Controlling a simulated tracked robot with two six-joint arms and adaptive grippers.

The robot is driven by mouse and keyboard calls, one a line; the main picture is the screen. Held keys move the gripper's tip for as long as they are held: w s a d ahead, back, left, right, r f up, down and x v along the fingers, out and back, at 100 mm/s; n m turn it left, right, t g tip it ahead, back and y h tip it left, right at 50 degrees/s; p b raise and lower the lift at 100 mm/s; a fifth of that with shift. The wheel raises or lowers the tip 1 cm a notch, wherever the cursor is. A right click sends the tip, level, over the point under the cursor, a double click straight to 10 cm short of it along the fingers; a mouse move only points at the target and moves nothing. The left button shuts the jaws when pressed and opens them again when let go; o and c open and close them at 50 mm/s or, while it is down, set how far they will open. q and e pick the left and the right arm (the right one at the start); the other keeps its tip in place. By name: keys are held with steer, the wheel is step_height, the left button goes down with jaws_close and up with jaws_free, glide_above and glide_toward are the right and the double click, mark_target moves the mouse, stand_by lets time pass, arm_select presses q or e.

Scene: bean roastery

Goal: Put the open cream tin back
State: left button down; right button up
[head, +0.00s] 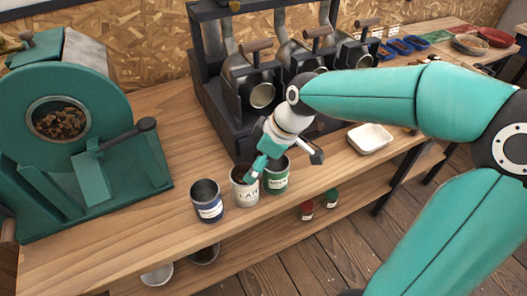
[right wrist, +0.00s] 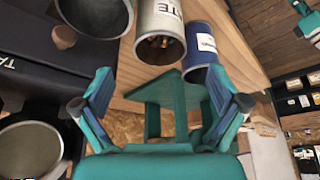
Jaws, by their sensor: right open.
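The open cream tin (head: 245,192) with dark lettering stands upright on the wooden counter, between a blue tin (head: 207,201) and a green tin (head: 277,177). The cream tin (right wrist: 160,28) also shows beyond my fingers in the right wrist view, with something brownish inside, beside the blue tin (right wrist: 202,50). My right gripper (head: 284,166) is open, over the cream and green tins. One finger partly covers the cream tin's rim; contact cannot be told. In the right wrist view the spread jaws (right wrist: 165,90) hold nothing. My left gripper is not in view.
A black rack of roasters (head: 262,95) stands close behind the tins. A green machine (head: 70,130) with beans stands left. A white dish (head: 370,138) sits to the right. Red (head: 306,211) and green (head: 331,198) items lie on the lower shelf. Counter left of the tins is clear.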

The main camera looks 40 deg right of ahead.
steer(key=v, duration=0.3)
steer(key=shift+r, duration=0.2)
steer(key=shift+s+d, duration=0.1)
steer(key=shift+s, duration=0.05)
